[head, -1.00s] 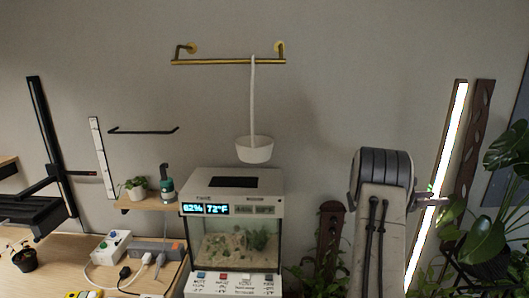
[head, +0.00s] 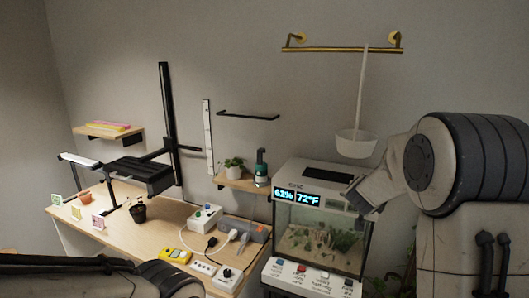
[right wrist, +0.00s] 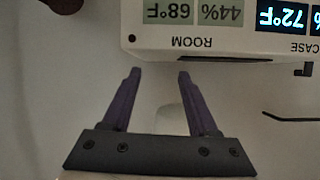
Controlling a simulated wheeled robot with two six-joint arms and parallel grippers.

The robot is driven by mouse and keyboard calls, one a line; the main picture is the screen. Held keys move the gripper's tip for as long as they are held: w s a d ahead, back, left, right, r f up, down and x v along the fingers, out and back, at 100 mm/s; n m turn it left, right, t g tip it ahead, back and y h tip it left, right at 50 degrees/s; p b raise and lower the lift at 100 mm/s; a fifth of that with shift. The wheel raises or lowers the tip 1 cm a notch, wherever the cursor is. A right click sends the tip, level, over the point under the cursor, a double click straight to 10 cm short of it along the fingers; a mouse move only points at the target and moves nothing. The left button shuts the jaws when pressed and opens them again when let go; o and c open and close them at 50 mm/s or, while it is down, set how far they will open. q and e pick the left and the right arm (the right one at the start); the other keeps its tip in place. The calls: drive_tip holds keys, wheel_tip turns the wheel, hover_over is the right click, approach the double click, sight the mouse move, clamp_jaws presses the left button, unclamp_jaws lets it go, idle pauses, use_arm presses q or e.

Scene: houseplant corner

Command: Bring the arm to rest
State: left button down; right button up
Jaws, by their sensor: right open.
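My right arm (head: 435,160) fills the right side of the head view, its wrist reaching left to the terrarium's right end. Its fingertips cannot be made out there. In the right wrist view, my right gripper (right wrist: 158,76) is open, its two purple fingers apart with nothing held. The terrarium's white display housing (right wrist: 220,35) shows upside down just beyond the fingertips, reading room and case values. My left arm (head: 90,278) crosses the bottom left of the head view; its gripper is out of view.
The terrarium (head: 320,238) stands right of centre with a button panel (head: 310,277) below.

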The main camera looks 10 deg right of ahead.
drive_tip(key=s+a+f+n+g+y+b, duration=0.1)
drive_tip(key=s+a+f+n+y, duration=0.2)
drive_tip(key=a, duration=0.7)
drive_tip(key=s+a+f+n+g+y+b, duration=0.1)
drive_tip(key=s+a+f+n+y, duration=0.3)
drive_tip(key=a, duration=0.6)
drive_tip(key=s+a+n+g+y+b, duration=0.1)
drive_tip(key=s+a+y, duration=0.3)
drive_tip(key=a, duration=0.6)
drive_tip(key=s+a+f+n+g+b, duration=0.1)
drive_tip(key=s+a+f+n+g, duration=0.15)
drive_tip(key=s, duration=0.65)
drive_tip(key=s+a+f+n+g, duration=0.1)
drive_tip(key=s+a+f+g, duration=0.2)
drive_tip(key=s, duration=0.5)
drive_tip(key=s+d+f+n+g+h+b, duration=0.1)
drive_tip(key=s+d+f+n+g+h, duration=0.1)
drive_tip(key=s, duration=1)
drive_tip(key=shift+s+d+f+n+g+h, duration=0.15)
drive_tip(key=shift+s+d+n+g+h, duration=0.2)
drive_tip(key=shift+n+h, duration=0.2)
drive_tip(key=shift+c, duration=0.8)
